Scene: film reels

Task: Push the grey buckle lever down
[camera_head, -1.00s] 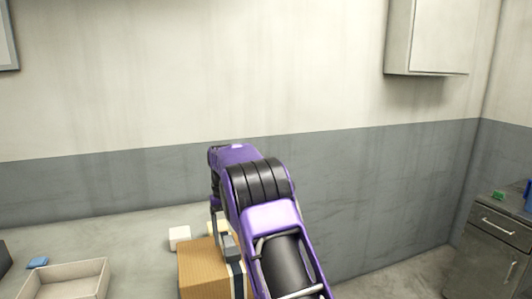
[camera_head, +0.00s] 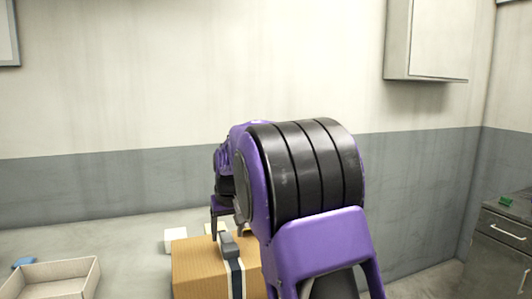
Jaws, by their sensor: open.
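A tan ribbed box (camera_head: 200,268) stands at the lower middle of the head view. A dark strap with a pale stripe (camera_head: 236,275) runs down over it. The grey buckle lever (camera_head: 228,244) sits on the strap at the box's top and sticks up, tilted. My gripper (camera_head: 226,228) points down just behind and above the lever, with its fingers apart and nothing seen between them. I cannot tell whether a finger touches the lever. My purple and black arm hides the right part of the box.
Pale blocks (camera_head: 176,240) lie on the counter behind the box. An open tray (camera_head: 50,280) and a blue item (camera_head: 24,262) are at the left. Bare counter (camera_head: 125,240) lies between. A wall cabinet (camera_head: 430,40) hangs at upper right, above a drawer unit (camera_head: 505,232).

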